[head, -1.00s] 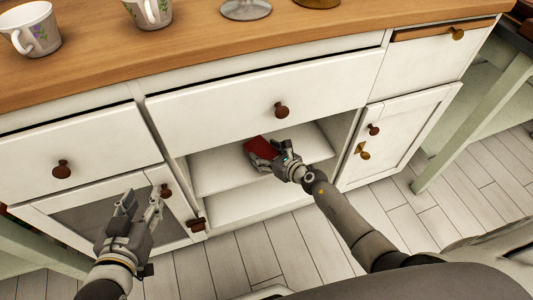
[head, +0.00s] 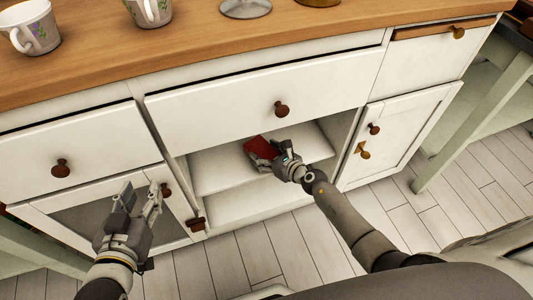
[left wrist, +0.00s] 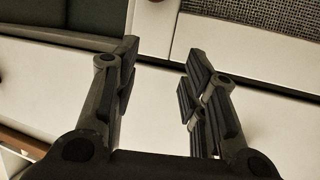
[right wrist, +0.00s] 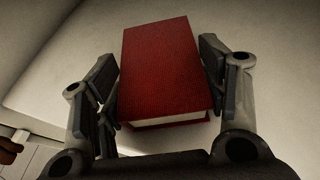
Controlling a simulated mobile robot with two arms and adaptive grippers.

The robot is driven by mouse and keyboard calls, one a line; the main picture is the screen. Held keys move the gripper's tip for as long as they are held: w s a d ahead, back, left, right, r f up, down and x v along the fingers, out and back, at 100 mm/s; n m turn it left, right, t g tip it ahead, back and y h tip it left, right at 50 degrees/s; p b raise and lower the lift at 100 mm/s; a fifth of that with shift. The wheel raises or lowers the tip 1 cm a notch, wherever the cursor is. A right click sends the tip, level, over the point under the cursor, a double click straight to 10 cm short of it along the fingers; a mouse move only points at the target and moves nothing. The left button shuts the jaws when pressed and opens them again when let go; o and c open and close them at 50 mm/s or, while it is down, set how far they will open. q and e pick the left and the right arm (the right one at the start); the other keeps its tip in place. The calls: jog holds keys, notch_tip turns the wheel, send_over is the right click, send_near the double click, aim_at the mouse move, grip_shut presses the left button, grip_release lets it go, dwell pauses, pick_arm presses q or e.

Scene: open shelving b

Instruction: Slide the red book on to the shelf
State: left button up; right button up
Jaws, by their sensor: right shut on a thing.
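The red book (head: 260,147) is inside the open compartment of the white cabinet, at the upper shelf (head: 222,172). In the right wrist view the book (right wrist: 162,68) lies between the two fingers, cover up, with its pale page edge towards me. My right gripper (head: 264,160) is shut on the near part of the book. Whether the book rests fully on the shelf surface is hard to tell. My left gripper (head: 138,195) is open and empty in front of the cabinet's lower left door; it also shows open in the left wrist view (left wrist: 160,75).
A drawer with a knob (head: 281,109) is right above the open compartment. A lower shelf (head: 250,203) is empty. The right door (head: 398,135) has knobs that stick out. Mugs (head: 36,28) stand on the wooden top. The upper shelf has free room right of the book.

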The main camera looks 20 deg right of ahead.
pick_arm(q)
jog(key=shift+w+d+r+t, duration=0.25)
jog(key=shift+r+t, duration=0.15)
jog(key=shift+r, duration=0.15)
pick_arm(e)
jog(key=shift+f, duration=0.15)
jog(key=o, duration=1.2)
pick_arm(q)
jog(key=shift+r, duration=0.1)
pick_arm(e)
jog(key=shift+s, duration=0.1)
jog(key=v, duration=1.2)
jog(key=shift+d+f, duration=0.1)
